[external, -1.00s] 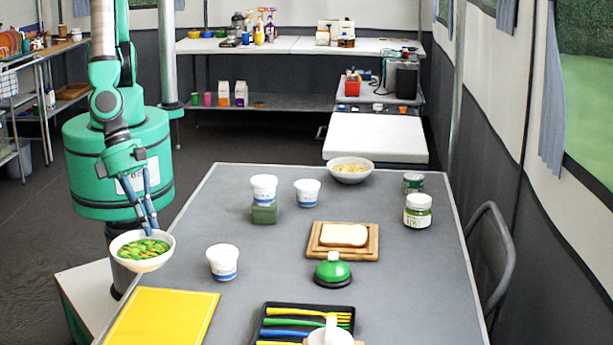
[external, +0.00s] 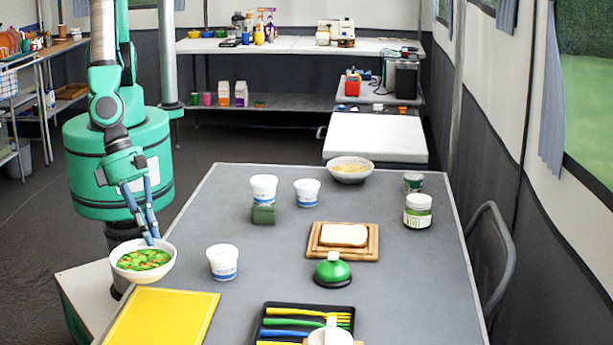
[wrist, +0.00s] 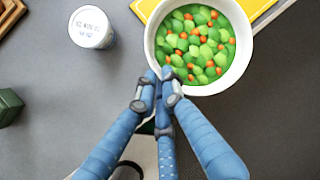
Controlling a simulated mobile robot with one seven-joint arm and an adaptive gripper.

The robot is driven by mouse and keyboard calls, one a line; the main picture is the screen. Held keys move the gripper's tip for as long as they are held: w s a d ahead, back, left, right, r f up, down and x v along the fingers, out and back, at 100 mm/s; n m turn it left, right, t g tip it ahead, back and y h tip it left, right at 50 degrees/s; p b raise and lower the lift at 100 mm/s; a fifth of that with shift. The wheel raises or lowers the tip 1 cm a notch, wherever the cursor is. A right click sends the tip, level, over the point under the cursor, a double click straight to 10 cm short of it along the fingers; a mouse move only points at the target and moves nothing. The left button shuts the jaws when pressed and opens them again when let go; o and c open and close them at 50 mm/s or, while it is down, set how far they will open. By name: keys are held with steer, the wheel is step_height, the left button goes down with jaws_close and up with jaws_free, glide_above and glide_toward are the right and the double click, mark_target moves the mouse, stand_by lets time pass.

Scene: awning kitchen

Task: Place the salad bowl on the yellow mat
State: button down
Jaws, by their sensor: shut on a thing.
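The salad bowl (external: 143,261) is white and holds green leaves with orange bits. My gripper (external: 151,240) is shut on its far rim, and the bowl is about level at the table's left edge. In the wrist view the bowl (wrist: 243,82) is at the top right, with the blue fingers (wrist: 164,78) closed at its lower-left rim. The yellow mat (external: 160,318) lies flat at the table's near left corner, just in front of the bowl. In the wrist view part of the mat (wrist: 147,8) shows behind the bowl, which covers the rest.
A white tub (external: 222,263) stands close to the right of the bowl. A black tray (external: 262,318) with colored cutlery lies right of the mat. A green bell (external: 332,271) and a bread board (external: 369,247) are farther right. The mat's top is clear.

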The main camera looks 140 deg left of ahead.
mark_target(162, 275)
steer(key=shift+w+d+f+p, duration=0.15)
steer(key=shift+w+d, duration=0.35)
steer(key=shift+w, duration=1.35)
steer(key=shift+w+d+f+p, duration=0.15)
steer(key=shift+w+d, duration=0.3)
steer(key=shift+w, duration=1.45)
steer(key=shift+w+d+f+p, duration=0.15)
steer(key=shift+w+d, duration=0.35)
steer(key=shift+w, duration=1.35)
steer(key=shift+w, duration=0.15)
steer(key=shift+w+d+f, duration=0.1)
steer(key=shift+w, duration=0.15)
steer(key=shift+f+b, duration=0.95)
steer(key=shift+f, duration=0.8)
steer(key=shift+f, duration=0.15)
steer(key=c, duration=1.9)
jaws_free()
steer(key=shift+s, duration=0.1)
